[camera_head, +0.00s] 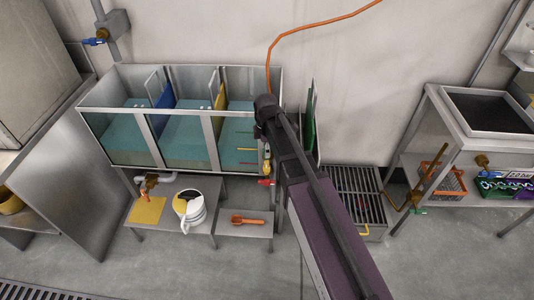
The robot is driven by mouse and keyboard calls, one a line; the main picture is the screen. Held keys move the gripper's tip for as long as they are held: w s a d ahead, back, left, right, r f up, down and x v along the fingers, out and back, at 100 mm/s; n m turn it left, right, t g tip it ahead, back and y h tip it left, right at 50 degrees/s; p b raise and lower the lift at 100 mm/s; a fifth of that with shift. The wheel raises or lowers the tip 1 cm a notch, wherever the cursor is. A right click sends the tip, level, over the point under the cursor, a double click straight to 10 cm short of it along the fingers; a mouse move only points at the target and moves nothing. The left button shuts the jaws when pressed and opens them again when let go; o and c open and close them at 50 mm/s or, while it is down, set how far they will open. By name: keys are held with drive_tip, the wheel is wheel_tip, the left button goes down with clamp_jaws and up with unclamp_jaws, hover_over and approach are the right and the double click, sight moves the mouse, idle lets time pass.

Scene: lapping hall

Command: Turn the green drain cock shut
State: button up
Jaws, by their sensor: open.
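A green handle (419,211) sits on a brass cock at the lower end of a pipe, below the sink bench on the right. I take it for the green drain cock; it is small, and its handle angle cannot be told. My arm reaches up from the bottom right, and my gripper (261,131) is in front of the right end of the three-part tank, far to the left of the green handle. My gripper is open; its fingers are small and dark, with nothing seen between them.
A red-handled cock (266,182) sits below the tank (209,129) near my gripper. A blue-handled valve (94,41) is on the upper left wall pipe.

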drive_tip(key=shift+f, duration=0.4)
clamp_jaws()
